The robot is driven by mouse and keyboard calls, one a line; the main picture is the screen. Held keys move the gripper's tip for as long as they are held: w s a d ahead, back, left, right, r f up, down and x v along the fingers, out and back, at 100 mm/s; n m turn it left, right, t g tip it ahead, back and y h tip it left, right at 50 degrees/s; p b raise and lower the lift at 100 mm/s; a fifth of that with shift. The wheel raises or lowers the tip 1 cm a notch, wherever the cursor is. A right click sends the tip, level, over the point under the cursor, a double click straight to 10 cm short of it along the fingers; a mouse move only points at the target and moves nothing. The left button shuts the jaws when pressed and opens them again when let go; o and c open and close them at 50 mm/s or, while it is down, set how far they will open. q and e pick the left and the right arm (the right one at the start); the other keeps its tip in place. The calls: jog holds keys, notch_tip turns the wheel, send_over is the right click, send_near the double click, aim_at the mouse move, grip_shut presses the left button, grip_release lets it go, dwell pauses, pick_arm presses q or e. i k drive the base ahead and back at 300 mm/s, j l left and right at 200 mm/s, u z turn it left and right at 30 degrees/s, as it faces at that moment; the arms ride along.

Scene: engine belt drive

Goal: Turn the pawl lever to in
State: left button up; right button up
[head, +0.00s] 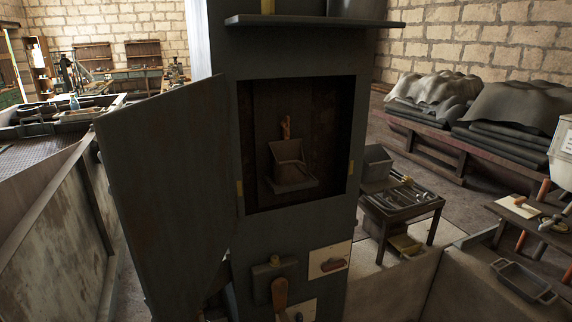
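A dark grey cabinet stands in the middle of the head view, with its door (160,180) swung open to the left. Inside its recess is a grey box-like bracket (291,166) with a short orange-brown piece (286,128) upright above it. Below the opening, a dark plate (275,277) carries a brown lever handle (280,293) that hangs down. I cannot tell for certain which of these is the pawl lever, nor read any "in" mark. Neither of my grippers shows in this view.
A pale plate (329,260) with a reddish piece is on the cabinet front. A shelf (315,21) juts out above the opening. A small tool table (402,199) stands to the right, near a low wall and a grey tray (523,281). The open door blocks the left side.

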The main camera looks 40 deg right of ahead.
aim_at(332, 265)
jog(key=z, duration=1.45)
